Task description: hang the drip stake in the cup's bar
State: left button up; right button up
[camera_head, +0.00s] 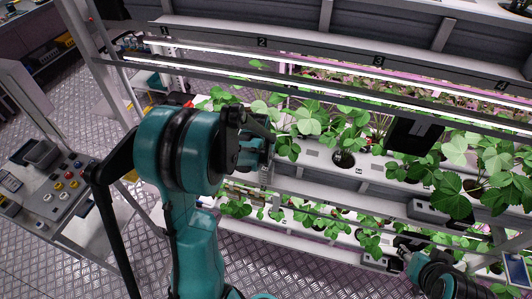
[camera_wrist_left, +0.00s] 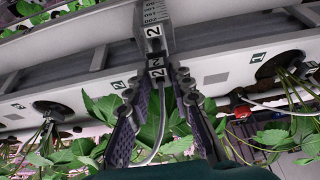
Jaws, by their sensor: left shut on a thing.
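In the left wrist view my left gripper (camera_wrist_left: 157,80) points up at a rack edge, its two dark fingers on either side of a small grey block marked 2, which I take for the drip stake (camera_wrist_left: 157,72). A thin pale tube (camera_wrist_left: 160,125) curves down from it between the fingers. Just above is a grey cup (camera_wrist_left: 152,14) with a printed scale and another 2. I cannot tell whether stake and cup touch, and the cup's bar is not clear. In the head view my left gripper (camera_head: 258,150) is at the rack's left end, mostly hidden by my wrist. My right gripper (camera_head: 402,247) is at lower right.
Strawberry plants (camera_head: 312,118) grow from holes along the white gutter (camera_head: 310,152), with another planted row below. A dark panel (camera_head: 412,137) stands among the leaves. A control desk (camera_head: 62,185) with coloured buttons is at left. Bare floor lies between desk and rack.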

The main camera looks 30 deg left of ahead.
aim_at(266, 159)
pick_arm(q)
jog(key=shift+f+b, duration=1.5)
jog(key=shift+f, duration=0.25)
jog(key=o, duration=1.3)
jog(key=shift+r, duration=0.1)
jog(key=shift+r, duration=0.1)
jog(key=shift+r+p, duration=2.1)
jog(key=shift+r, duration=0.8)
